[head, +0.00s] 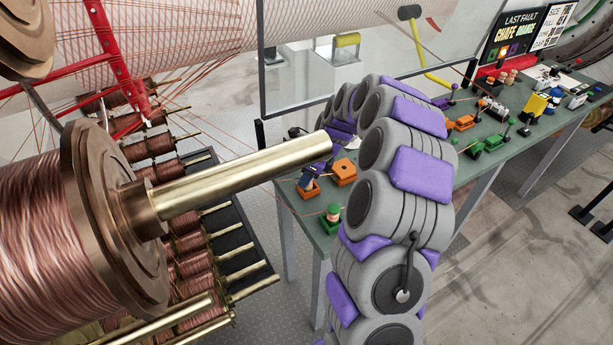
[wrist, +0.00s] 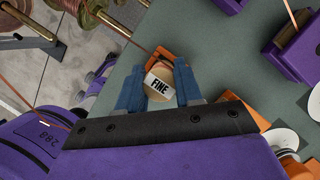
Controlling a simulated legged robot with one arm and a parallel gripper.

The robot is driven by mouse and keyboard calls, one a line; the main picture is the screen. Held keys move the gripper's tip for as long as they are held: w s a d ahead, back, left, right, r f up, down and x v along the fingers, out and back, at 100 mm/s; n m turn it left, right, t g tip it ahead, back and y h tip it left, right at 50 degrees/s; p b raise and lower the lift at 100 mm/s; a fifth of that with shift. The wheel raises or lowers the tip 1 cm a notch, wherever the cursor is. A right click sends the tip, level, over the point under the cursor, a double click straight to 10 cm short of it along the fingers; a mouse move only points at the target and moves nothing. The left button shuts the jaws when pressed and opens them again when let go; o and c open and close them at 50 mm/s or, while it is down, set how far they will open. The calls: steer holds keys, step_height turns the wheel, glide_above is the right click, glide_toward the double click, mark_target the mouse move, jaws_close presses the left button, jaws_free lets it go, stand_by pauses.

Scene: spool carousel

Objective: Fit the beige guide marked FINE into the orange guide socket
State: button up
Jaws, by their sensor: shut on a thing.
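In the wrist view the beige guide (wrist: 157,88) shows its white label reading FINE. My gripper (wrist: 158,92) has its two blue fingers on either side of the guide and is shut on it. An orange block (wrist: 162,56) shows just beyond the guide and partly behind it; I take it for the orange guide socket. The guide overlaps it in this view, so I cannot tell whether it is in the socket or above it. In the head view my arm reaches over the bench and hides most of its end.
The green bench (head: 480,165) carries several orange, green and purple fixtures. A green fixture (head: 333,213) stands near its front left corner. Purple blocks (wrist: 296,52) stand right of my gripper. A large copper spool (head: 40,240) with a brass shaft (head: 240,175) is at the left. Thin wires cross the space.

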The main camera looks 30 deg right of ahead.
steer(key=shift+d, duration=0.15)
steer(key=o, duration=0.8)
steer(key=shift+d, duration=0.3)
steer(key=shift+o, duration=1.4)
steer(key=shift+a, duration=0.3)
steer(key=shift+r, duration=0.1)
steer(key=shift+r, duration=0.1)
